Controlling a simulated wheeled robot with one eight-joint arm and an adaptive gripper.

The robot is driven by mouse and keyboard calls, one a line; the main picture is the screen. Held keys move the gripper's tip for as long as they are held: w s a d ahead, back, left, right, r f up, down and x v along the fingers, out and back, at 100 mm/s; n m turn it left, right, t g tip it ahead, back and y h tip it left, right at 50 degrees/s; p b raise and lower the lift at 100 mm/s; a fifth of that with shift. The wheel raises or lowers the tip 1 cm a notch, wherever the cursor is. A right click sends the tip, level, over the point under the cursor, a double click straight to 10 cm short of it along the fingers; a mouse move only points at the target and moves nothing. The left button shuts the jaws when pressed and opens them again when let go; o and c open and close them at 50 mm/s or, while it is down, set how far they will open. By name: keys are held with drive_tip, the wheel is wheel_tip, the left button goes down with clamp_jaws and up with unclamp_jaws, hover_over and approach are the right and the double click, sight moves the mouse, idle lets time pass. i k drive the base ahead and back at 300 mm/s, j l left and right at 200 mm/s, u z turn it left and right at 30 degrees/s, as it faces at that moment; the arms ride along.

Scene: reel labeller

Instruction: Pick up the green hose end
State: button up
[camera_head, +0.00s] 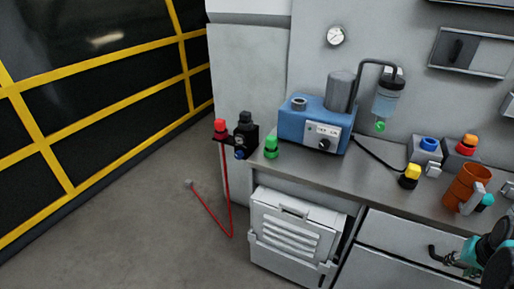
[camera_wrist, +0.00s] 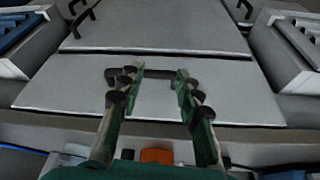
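A green hose-end-like fitting (camera_head: 271,147) stands upright at the left end of the grey bench, in front of the blue machine, in the head view. A smaller green piece (camera_head: 380,126) hangs under the clear bottle, so I cannot tell for certain which one is the hose end. My gripper (camera_wrist: 153,76) is open and empty in the wrist view, its fingers apart in front of a drawer front. In the head view part of my arm shows at the lower right, far from the green fitting. No green hose end shows in the wrist view.
The blue machine (camera_head: 312,124) stands behind the fitting. A red fitting (camera_head: 220,127) and black block (camera_head: 245,132) are to its left. A yellow-topped fitting (camera_head: 410,175) and orange mug (camera_head: 465,188) stand further right. A dark handle (camera_wrist: 150,73) lies beyond my fingertips. Floor at left is mostly clear.

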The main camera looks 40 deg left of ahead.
sight(271, 141)
drive_tip(key=u, duration=1.6)
drive_tip(key=i, duration=0.4)
